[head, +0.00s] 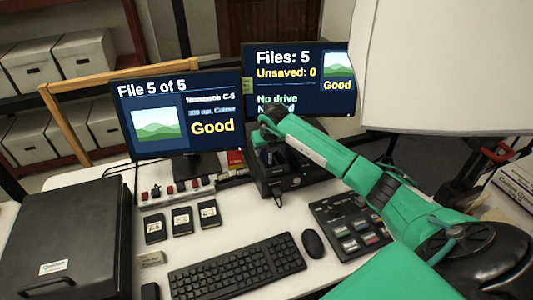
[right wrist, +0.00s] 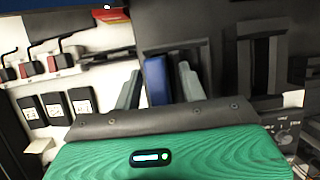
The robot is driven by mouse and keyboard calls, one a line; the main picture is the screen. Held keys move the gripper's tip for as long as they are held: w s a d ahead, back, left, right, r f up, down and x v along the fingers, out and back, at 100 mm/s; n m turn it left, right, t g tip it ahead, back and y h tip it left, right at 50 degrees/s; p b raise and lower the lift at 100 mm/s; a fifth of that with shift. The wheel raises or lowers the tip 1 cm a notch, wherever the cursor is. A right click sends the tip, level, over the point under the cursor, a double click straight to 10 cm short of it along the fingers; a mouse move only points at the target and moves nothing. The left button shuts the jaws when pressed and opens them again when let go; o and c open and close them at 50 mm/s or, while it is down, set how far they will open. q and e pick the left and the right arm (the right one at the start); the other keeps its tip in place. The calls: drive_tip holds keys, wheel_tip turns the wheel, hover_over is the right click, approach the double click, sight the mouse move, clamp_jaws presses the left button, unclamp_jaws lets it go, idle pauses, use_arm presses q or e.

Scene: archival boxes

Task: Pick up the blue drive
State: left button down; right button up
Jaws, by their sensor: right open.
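The blue drive (right wrist: 155,80) stands upright in the right wrist view, at a black device (head: 290,182) below the monitors. My right gripper (right wrist: 160,82) is open, with one grey finger on each side of the drive. The left finger looks close to it, and a gap shows toward the right finger; I cannot tell whether either touches. In the head view my right gripper (head: 270,152) is over the black device, and the green arm hides much of that spot. My left gripper is not in view.
Two monitors (head: 188,112) stand behind. A keyboard (head: 236,268), mouse (head: 313,244), button panel (head: 352,228) and several black cartridges (head: 182,221) lie on the white desk. Red-tagged plugs (head: 180,187) line the back. A large black case (head: 60,235) fills the left side.

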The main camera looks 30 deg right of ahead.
clamp_jaws()
drive_tip(key=shift+r, duration=0.1)
